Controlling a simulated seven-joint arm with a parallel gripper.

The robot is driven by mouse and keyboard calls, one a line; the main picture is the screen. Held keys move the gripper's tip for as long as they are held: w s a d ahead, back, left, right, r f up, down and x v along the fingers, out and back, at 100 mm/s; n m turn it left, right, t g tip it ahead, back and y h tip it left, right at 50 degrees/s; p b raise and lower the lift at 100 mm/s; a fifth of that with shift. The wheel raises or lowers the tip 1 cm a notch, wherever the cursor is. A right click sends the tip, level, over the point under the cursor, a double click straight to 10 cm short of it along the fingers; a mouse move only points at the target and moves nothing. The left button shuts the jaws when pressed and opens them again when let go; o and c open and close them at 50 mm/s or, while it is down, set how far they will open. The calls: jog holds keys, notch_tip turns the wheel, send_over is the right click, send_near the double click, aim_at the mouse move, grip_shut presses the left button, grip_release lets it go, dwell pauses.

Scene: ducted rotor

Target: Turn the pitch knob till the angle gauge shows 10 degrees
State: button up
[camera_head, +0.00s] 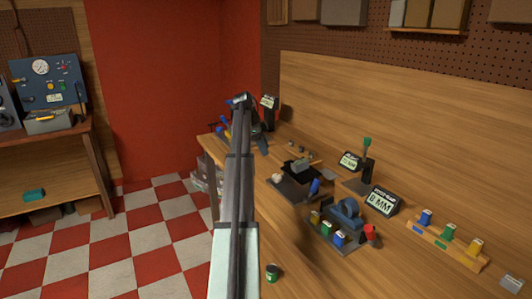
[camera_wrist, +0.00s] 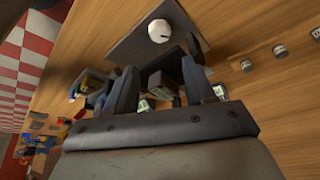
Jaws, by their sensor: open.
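In the wrist view, a round white knob (camera_wrist: 159,31) with a dark pointer mark sits on a dark plate (camera_wrist: 125,45). My gripper (camera_wrist: 157,85) is open, with its two dark fingers apart and the knob beyond their tips, not between them. A dark blocky part (camera_wrist: 168,84) shows between the fingers, partly hidden. In the head view my arm runs up the middle, and its end (camera_head: 241,99) is near the far end of the bench; the fingers cannot be made out there. Which display is the angle gauge, and its reading, I cannot tell.
On the bench stand a sign reading 8 MM (camera_head: 381,201), a second small display (camera_head: 350,161) and a far one (camera_head: 268,102). A wooden rack (camera_head: 445,245) holds coloured blocks. Small grey cylinders (camera_wrist: 279,50) lie in a row right of the plate.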

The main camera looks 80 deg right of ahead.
aim_at(277, 175)
dwell(0.3)
jog(key=s+a, duration=0.5)
jog(key=d+f+n+h, duration=0.1)
jog(key=d+f+n, duration=0.1)
jog(key=f+n, duration=0.1)
jog(key=d+f+n+t+h, duration=0.1)
jog(key=d+f+n, duration=0.1)
jog(key=f+n, duration=0.2)
jog(key=d+f+n+t+h, duration=0.1)
jog(key=d+f+n, duration=0.1)
jog(key=f, duration=0.3)
jog(key=shift+s+f+n, duration=0.15)
jog(key=shift+f+n, duration=0.2)
jog(key=shift+n, duration=0.35)
jog(key=shift+c, duration=0.5)
